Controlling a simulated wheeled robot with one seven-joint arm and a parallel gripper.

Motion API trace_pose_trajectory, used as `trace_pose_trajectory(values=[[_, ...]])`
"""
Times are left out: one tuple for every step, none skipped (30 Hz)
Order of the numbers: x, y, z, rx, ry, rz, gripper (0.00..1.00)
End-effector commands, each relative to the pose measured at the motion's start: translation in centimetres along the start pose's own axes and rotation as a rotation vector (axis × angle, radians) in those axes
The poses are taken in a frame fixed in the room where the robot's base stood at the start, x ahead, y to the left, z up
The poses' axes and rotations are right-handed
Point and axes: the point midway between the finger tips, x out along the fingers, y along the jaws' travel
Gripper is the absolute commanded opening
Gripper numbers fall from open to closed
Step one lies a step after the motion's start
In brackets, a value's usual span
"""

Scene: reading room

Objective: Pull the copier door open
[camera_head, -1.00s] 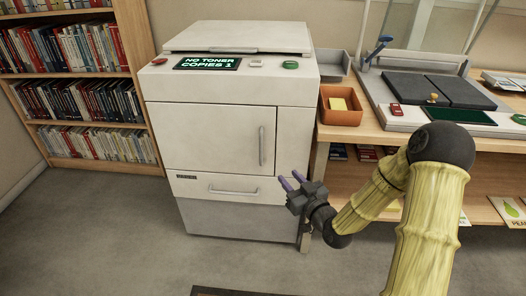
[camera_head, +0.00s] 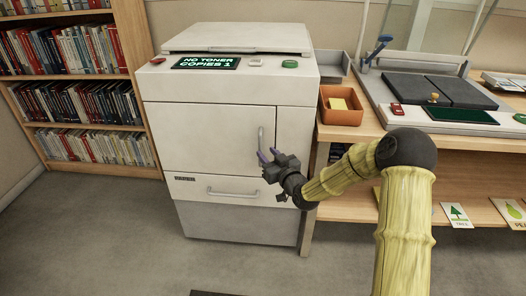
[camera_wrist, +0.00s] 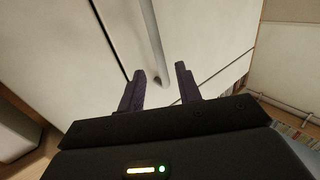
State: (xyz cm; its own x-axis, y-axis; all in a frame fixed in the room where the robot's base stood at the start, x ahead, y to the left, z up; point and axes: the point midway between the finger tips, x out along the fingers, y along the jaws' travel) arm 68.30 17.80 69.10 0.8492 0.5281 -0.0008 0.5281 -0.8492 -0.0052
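The white copier (camera_head: 230,72) stands in the middle of the head view, and its screen (camera_head: 206,63) reads "NO TONER COPIES 1". The copier door (camera_head: 215,135) is closed flush with the front. Its vertical bar handle (camera_head: 261,138) is near the door's right edge. My gripper (camera_head: 268,156) is at the lower end of this handle, with its purple fingers apart. In the wrist view, the handle (camera_wrist: 153,40) runs down toward the space between the open fingertips (camera_wrist: 160,72). Whether the fingers reach around the bar is not clear.
A drawer with a horizontal handle (camera_head: 234,192) lies below the door. A wooden table (camera_head: 400,135) with an orange tray (camera_head: 341,116) stands close on the right. A bookshelf (camera_head: 136,60) stands on the left.

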Motion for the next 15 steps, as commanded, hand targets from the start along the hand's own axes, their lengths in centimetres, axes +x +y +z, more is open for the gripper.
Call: trace_pose_trajectory(values=[[0.9, -0.1, 0.1, 0.000, 0.004, -0.001, 0.34], [1.4, -0.1, 0.1, 0.000, 0.003, -0.001, 0.34], [1.9, -0.1, 0.1, 0.000, 0.003, -0.001, 0.34], [2.3, -0.1, 0.1, 0.000, 0.002, -0.001, 0.34], [2.7, -0.1, 0.1, 0.000, 0.002, -0.002, 0.34], [3.1, -0.1, 0.1, 0.000, 0.002, -0.001, 0.34], [3.3, -0.1, 0.1, 0.000, 0.002, -0.001, 0.34], [3.5, 0.0, 0.1, 0.000, 0.001, -0.001, 0.34], [3.8, 0.0, 0.0, 0.000, 0.001, 0.000, 0.34], [3.9, 0.0, 0.0, 0.000, 0.002, 0.001, 0.34], [3.9, 0.1, 0.0, 0.000, 0.002, 0.001, 0.34], [4.0, 0.1, -0.1, 0.000, 0.001, 0.002, 0.34], [4.0, 0.1, -0.1, 0.000, 0.001, 0.002, 0.34], [4.0, 0.1, -0.1, 0.000, 0.001, 0.002, 0.34], [4.0, 0.1, -0.1, 0.000, 0.001, 0.002, 0.34]])
